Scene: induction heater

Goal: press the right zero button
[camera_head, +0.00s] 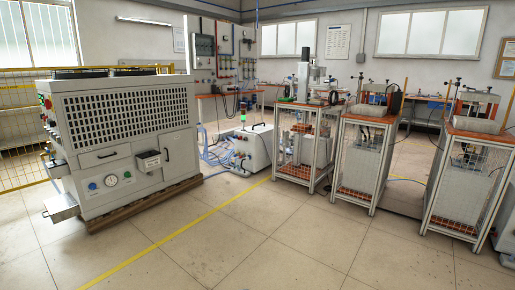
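No button can be made out as the right zero button from this distance. A large pale cabinet (125,125) with a dark grille stands at the left on a wooden pallet. Its lower front carries a round gauge (111,180) and a small blue round part (92,186). A small box with a dark top (148,160) sits on its front. A low white unit (255,146) with hoses stands in the middle distance. My gripper is not in view.
Mesh-sided stands with orange tops (372,118) line the right side. A yellow railing (20,130) runs behind the cabinet. Panels (203,48) hang on the back wall. The tiled floor (210,235) in front is clear, crossed by a yellow line (165,240).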

